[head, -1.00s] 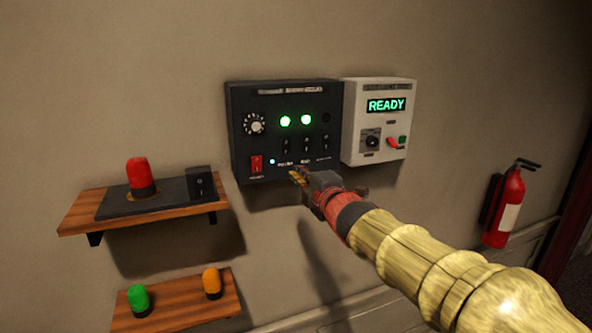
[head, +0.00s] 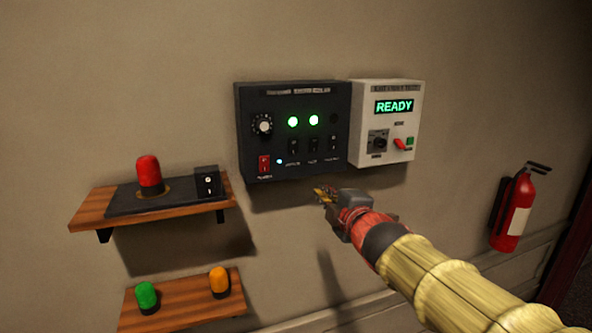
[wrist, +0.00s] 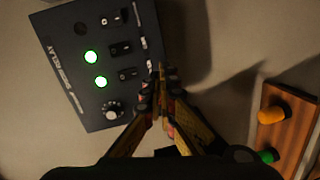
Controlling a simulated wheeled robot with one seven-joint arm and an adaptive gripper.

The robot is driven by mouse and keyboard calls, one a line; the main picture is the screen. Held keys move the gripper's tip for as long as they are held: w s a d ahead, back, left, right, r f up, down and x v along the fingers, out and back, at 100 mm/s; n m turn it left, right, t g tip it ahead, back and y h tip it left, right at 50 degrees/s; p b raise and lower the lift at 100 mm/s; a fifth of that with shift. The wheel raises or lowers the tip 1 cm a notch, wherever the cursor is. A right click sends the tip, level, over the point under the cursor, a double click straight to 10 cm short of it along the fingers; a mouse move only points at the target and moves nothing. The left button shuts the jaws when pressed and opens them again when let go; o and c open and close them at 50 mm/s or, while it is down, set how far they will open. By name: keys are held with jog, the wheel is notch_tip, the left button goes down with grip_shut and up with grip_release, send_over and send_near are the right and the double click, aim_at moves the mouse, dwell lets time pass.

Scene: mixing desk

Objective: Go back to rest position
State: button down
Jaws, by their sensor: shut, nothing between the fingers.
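My gripper (head: 322,194) is shut and empty. In the head view it is just below the black control box (head: 290,165) on the wall, apart from it as far as I can tell. In the wrist view the gripper's yellow fingers (wrist: 160,85) meet at their tips, with the black control box (wrist: 70,70) to their left. The box has two lit green lamps, a dial, a red switch and several black switches.
A white box (head: 384,150) showing READY is right of the black box. An upper shelf (head: 90,213) holds a red beacon (head: 149,172) and a switch. A lower shelf (head: 185,305) holds green and orange beacons. A fire extinguisher (head: 510,215) hangs at the right.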

jog(key=s+d+f+m+g+h+b, duration=0.1)
jog(key=s+d+f+m+g+h, duration=0.1)
jog(key=s+d+f+m, duration=0.3)
jog(key=s+d+f+m+g+h+b, duration=0.1)
jog(key=s+f+m+g, duration=0.15)
jog(key=f, duration=0.45)
jog(key=s+d+f+m+g+h, duration=0.2)
jog(key=s+d+f+m, duration=0.15)
jog(key=s+f, duration=0.2)
jog(key=s+a+f+m+g+y+b, duration=0.1)
jog(key=s+f+m+g+b, duration=0.3)
jog(key=s+f+b, duration=0.9)
jog(key=s+a+f+m, duration=0.1)
jog(key=s+f+m, duration=0.2)
jog(key=s, duration=0.6)
notch_tip(320, 180, down, 2)
jog(key=shift+s+f+y, duration=0.1)
jog(key=shift+s+y, duration=0.15)
jog(key=shift+y, duration=0.05)
